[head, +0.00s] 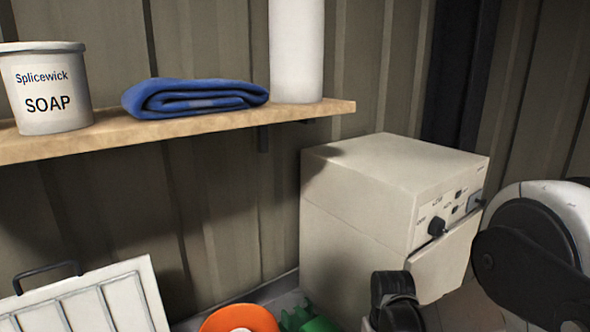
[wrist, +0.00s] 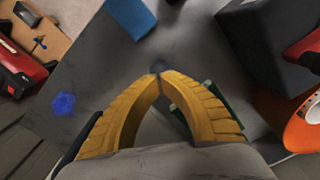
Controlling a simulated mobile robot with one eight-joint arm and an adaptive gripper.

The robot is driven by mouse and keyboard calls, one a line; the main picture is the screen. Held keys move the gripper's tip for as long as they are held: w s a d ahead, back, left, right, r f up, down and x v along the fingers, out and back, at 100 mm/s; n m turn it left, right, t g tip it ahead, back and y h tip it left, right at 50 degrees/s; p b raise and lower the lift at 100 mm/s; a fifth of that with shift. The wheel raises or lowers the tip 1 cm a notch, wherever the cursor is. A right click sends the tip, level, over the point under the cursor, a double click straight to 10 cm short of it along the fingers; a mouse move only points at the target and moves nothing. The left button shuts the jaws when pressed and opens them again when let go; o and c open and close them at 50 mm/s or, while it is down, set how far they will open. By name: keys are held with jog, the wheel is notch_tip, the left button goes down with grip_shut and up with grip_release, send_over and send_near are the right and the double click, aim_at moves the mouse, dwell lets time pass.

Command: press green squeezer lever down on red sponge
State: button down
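My gripper (wrist: 158,76) shows in the wrist view with its two yellow fingers arched together and their tips meeting, with nothing seen between them. It is over a dark grey surface. A green thing (wrist: 208,88) shows partly behind the right finger; most of it is hidden, and I cannot tell if it is the squeezer or its lever. In the head view, a green jagged-edged thing (head: 301,320) is cut off at the bottom edge. No red sponge can be made out in either view. The fingertips are out of the head view.
An orange ring-shaped thing (head: 240,319) also shows in the wrist view (wrist: 291,121). The wrist view has a blue block (wrist: 130,16), a dark box (wrist: 268,40) and a red case (wrist: 22,80). A cream machine (head: 365,205) stands below the shelf (head: 200,128); a white ribbed panel (head: 90,300) is left.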

jog(key=shift+f, duration=0.1)
jog(key=shift+f+b, duration=1.85)
jog(key=shift+f, duration=0.1)
jog(key=shift+f, duration=0.1)
dwell(1.8)
jog(key=shift+r+p, duration=2.45)
jog(key=shift+r, duration=1.55)
